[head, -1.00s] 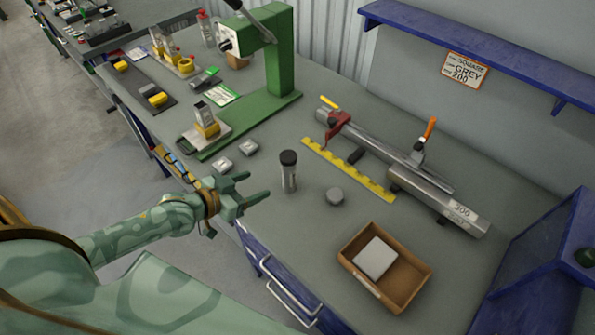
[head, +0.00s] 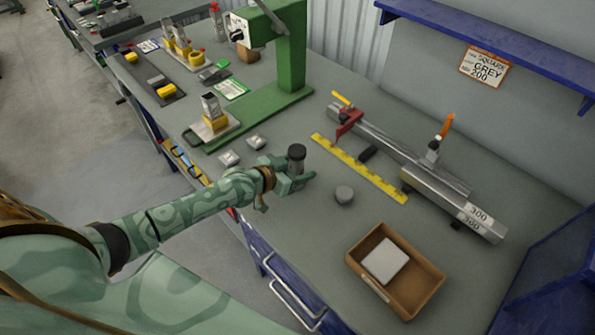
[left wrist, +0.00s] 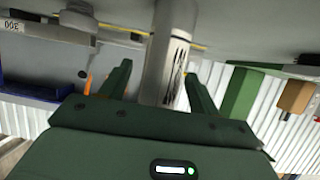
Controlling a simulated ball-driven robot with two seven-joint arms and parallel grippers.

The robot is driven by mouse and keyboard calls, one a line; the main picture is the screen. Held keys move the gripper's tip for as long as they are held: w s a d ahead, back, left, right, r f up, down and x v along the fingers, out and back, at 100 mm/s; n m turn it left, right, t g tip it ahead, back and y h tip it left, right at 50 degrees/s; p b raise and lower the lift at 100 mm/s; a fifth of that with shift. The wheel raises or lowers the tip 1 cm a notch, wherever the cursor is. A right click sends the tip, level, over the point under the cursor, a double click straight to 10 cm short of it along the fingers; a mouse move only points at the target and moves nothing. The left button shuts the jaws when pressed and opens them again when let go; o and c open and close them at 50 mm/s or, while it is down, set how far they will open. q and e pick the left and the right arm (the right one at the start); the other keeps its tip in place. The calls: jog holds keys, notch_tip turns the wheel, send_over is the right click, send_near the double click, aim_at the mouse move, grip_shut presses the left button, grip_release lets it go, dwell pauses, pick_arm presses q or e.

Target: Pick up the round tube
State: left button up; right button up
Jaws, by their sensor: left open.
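The round tube (head: 297,157) stands upright on the table, grey with a dark top, near the front edge. My left gripper (head: 302,181) is at the tube, low beside it, and hides its lower part in the head view. In the left wrist view the tube (left wrist: 168,55) shows between the two open green fingers (left wrist: 160,88), with dark marks on its side. I see a gap between the tube and each finger. My right gripper does not show.
A short grey round piece (head: 344,194) lies right of the tube. A brown tray (head: 420,299) holds a pale square block (head: 385,261). A yellow ruler strip (head: 360,170) and a long metal bar (head: 455,205) lie behind. A green stand (head: 290,60) rises at the back.

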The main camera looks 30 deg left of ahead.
pick_arm(q)
grip_shut()
jog(key=shift+r, duration=0.1)
